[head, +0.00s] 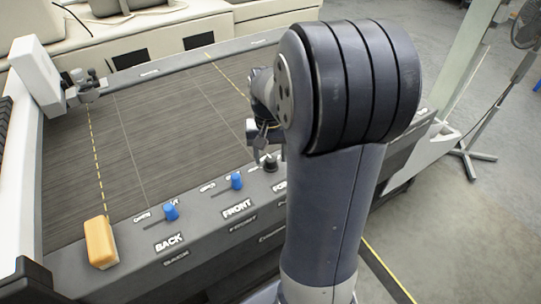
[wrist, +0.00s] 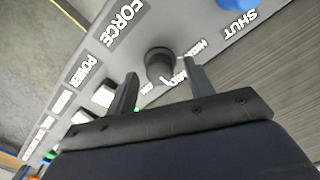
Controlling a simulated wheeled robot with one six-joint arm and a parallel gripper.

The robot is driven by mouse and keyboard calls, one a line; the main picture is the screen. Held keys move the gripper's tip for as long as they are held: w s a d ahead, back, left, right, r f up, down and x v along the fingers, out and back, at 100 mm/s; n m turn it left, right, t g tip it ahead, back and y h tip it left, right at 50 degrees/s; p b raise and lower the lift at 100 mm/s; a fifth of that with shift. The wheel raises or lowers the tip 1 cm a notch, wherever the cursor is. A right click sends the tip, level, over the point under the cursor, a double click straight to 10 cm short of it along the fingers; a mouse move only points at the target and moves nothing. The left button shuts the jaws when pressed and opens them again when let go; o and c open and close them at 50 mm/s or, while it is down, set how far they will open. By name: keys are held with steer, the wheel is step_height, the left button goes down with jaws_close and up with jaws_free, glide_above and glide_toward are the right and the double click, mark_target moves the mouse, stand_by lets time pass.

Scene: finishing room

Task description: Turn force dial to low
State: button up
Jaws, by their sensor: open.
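The force dial (wrist: 159,63) is a round black knob on the grey panel, beside the FORCE label (wrist: 122,22). It also shows in the head view (head: 270,164). Small labels curve around one side of it; I cannot read them all surely. A pale mark shows by its lower edge, towards the middle labels; its exact setting is hard to tell. My gripper (wrist: 160,70) is open, with one finger on each side of the dial in the wrist view. I cannot tell whether either finger touches it. In the head view my arm hides part of the gripper.
Two blue knobs (head: 171,212) (head: 237,181) stand by the BACK and FRONT labels. A yellow block (head: 100,242) sits at the panel's left corner. A POWER label and white buttons (wrist: 95,97) lie close to my left finger. The dark bed (head: 160,110) is mostly clear.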

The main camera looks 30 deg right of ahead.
steer(key=shift+f, duration=0.5)
steer(key=c, duration=1)
steer(key=shift+o, duration=0.2)
steer(key=shift+m, duration=0.4)
steer(key=m+p, duration=0.1)
steer(key=m, duration=0.4)
steer(key=shift+m, duration=0.3)
steer(key=m, duration=0.5)
steer(key=shift+p, duration=0.3)
steer(key=shift+m, duration=0.4)
